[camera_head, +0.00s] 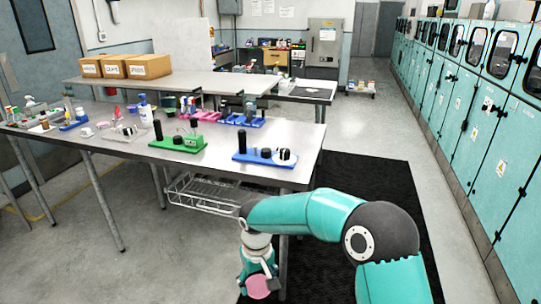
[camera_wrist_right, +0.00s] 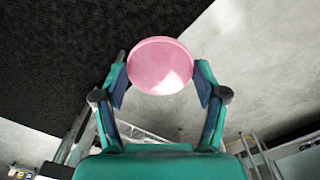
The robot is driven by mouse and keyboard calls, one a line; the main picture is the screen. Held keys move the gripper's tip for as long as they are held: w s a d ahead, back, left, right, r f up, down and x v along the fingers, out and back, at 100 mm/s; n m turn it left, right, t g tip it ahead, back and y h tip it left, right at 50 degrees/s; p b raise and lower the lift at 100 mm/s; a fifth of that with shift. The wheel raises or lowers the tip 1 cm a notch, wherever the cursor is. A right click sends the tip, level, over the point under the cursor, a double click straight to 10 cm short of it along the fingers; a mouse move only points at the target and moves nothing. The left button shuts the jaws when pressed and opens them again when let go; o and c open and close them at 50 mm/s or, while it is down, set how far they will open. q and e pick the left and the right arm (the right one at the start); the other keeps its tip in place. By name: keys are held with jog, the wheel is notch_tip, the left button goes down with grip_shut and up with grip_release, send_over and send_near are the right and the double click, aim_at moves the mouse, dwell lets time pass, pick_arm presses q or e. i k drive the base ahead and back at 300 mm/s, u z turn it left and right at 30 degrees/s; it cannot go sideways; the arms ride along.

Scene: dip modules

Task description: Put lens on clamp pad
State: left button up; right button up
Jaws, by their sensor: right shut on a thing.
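A round pink lens (camera_wrist_right: 161,62) is held between the two fingers of my right gripper (camera_wrist_right: 160,85), flat face toward the wrist camera. In the head view the pink lens (camera_head: 258,287) hangs in the right gripper (camera_head: 259,276) at the bottom, below and in front of the table's near right corner. It is apart from the table. I cannot make out for certain which item is the clamp pad. A blue fixture with black cylinders (camera_head: 262,158) stands near the table's right corner, and a green fixture (camera_head: 178,154) stands to its left. My left gripper is not in view.
The metal table (camera_head: 222,172) has a wire rack (camera_head: 205,193) under its near edge. More small items crowd its left and back parts. Cardboard boxes (camera_head: 148,67) stand on a table behind. A black mat (camera_head: 360,185) and clear floor lie to the right, before teal cabinets (camera_head: 490,120).

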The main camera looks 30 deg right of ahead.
aim_at(266, 150)
jog(key=z, duration=0.45)
jog(key=i, duration=1.05)
jog(key=u, duration=0.05)
